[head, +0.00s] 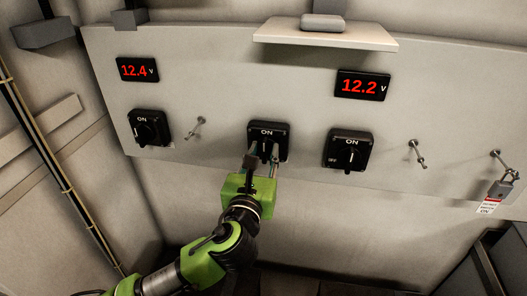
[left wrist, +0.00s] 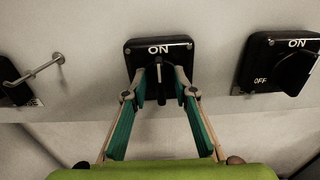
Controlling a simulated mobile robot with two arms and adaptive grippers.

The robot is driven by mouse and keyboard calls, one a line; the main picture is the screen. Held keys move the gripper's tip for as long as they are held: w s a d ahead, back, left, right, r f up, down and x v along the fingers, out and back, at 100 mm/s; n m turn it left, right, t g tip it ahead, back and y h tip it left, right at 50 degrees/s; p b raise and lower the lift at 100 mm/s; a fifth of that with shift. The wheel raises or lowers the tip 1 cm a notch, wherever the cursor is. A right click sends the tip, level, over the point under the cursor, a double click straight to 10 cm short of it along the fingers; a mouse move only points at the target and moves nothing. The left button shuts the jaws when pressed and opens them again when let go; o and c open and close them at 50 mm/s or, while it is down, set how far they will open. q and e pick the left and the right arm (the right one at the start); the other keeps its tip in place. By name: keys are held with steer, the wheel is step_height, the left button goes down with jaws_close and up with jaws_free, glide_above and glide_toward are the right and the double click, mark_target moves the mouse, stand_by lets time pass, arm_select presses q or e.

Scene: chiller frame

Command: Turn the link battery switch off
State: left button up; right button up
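The middle rotary switch (head: 268,130), which I take to be the link switch, is a black square plate marked ON on the grey panel. In the left wrist view its plate (left wrist: 158,48) is seen close up, with the narrow knob (left wrist: 158,68) upright, toward ON. My left gripper (head: 263,153) is in front of this switch. In the left wrist view the left gripper's fingertips (left wrist: 160,82) are on either side of the knob, with a gap showing between them and it. In the head view the fingers hide the lower plate. My right gripper is not in view.
Similar switches stand at left (head: 149,128) and right (head: 347,150). Metal pegs (head: 195,128) and (head: 417,153) stick out of the panel. A padlock (head: 500,188) with a tag hangs at far right. Red displays read 12.4 V (head: 137,70) and 12.2 V (head: 362,85). A shelf (head: 325,35) juts out above.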

arm_select(q)
jaws_close()
steer(key=shift+n, duration=0.3)
steer(key=n+p, duration=0.1)
steer(key=n, duration=0.1)
steer(key=shift+a+n, duration=0.1)
steer(key=shift+n, duration=0.2)
steer(key=n, duration=1)
steer(key=shift+a+f, duration=0.3)
steer(key=shift+f+n, duration=0.2)
steer(key=shift+n, duration=2.1)
